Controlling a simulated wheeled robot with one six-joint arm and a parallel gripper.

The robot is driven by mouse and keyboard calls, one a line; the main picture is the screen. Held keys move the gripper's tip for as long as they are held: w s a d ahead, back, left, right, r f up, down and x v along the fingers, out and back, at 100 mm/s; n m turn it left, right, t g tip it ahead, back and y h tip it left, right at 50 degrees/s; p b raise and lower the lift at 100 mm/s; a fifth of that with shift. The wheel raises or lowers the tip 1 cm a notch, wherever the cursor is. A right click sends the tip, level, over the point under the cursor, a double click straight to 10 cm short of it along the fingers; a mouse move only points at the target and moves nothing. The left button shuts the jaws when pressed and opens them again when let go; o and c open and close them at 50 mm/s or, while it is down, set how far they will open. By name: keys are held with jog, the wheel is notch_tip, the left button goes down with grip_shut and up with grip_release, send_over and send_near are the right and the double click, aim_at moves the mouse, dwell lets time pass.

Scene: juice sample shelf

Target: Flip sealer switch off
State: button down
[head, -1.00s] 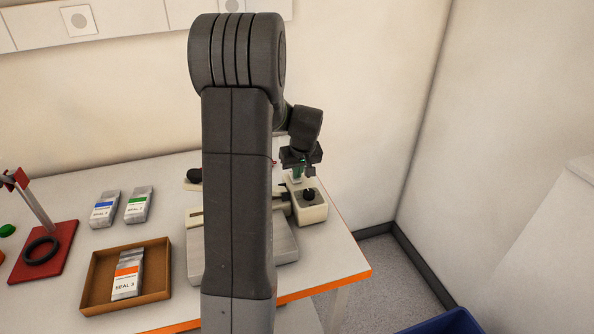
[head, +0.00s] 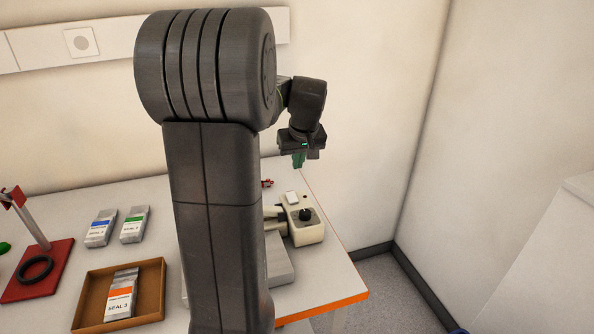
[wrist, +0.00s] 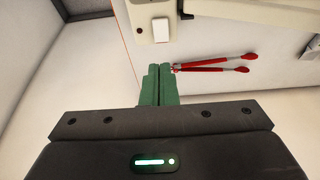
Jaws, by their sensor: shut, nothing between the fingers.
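The sealer (head: 310,233) is a cream box with a black knob, standing near the right edge of the table. Its white rocker switch (head: 291,198) is on top, behind the knob. The switch also shows at the top of the wrist view (wrist: 160,30). I cannot tell which way the switch is tipped. My gripper (head: 299,163) has green fingers and is shut and empty. It hangs above the sealer, apart from the switch. In the wrist view the closed fingertips (wrist: 160,68) lie below the switch. My arm hides part of the sealer's left side.
A wooden tray (head: 153,290) holding a SEAL 3 packet (head: 122,296), two more packets (head: 101,228) and a red stand (head: 40,272) are at left.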

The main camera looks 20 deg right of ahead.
jog(key=shift+r, duration=0.15)
jog(key=w+b, duration=0.1)
jog(key=b, duration=0.4)
jog(key=shift+w+r, duration=0.2)
dwell(0.4)
jog(key=p, duration=0.2)
send_near(291, 193)
jog(key=x, duration=0.5)
jog(key=shift+w+f, duration=0.15)
jog(key=shift+f, duration=0.05)
jog(key=shift+w+f, duration=0.1)
jog(key=shift+f, duration=0.45)
